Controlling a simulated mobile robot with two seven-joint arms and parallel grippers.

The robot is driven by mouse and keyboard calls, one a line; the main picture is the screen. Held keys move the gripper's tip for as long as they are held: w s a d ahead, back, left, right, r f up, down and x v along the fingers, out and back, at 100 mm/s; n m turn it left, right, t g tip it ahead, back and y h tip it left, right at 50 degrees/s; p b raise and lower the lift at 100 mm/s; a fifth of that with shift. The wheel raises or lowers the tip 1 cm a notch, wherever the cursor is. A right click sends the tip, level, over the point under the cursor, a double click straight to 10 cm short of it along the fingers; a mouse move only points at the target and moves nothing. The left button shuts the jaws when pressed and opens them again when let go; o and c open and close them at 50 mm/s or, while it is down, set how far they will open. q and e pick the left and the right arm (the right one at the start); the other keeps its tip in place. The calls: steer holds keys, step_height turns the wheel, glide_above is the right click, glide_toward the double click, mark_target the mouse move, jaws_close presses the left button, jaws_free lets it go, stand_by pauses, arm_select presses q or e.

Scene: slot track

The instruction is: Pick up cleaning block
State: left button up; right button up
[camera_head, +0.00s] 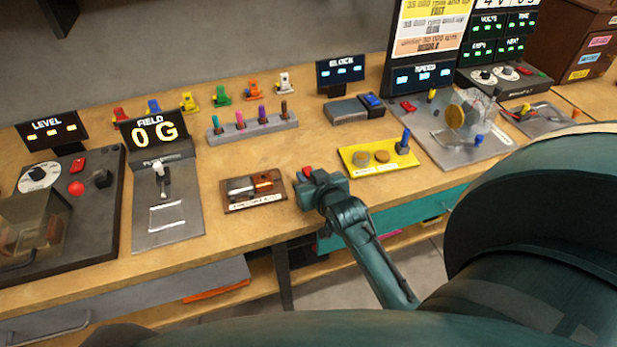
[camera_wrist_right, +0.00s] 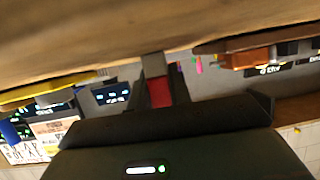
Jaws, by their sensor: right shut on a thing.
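A small red block, which I take to be the cleaning block (camera_head: 307,170), shows at the tip of my right gripper (camera_head: 305,178) in the head view. In the right wrist view the red piece (camera_wrist_right: 158,92) sits between the fingers, and the gripper is shut on it. Most of the piece is hidden by the fingers. The gripper is close to the table top near its front edge, between the brown tray and the yellow tray. I cannot tell whether the block touches the table. My left gripper is not in view.
The brown tray (camera_head: 233,206) with silver and copper-coloured pieces is just left of the gripper. The yellow tray (camera_head: 348,159) with a blue-handled post is to the right. A grey rack (camera_head: 257,130) of coloured pegs stands behind. Bare wood (camera_head: 315,145) lies between.

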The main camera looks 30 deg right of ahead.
jaws_close()
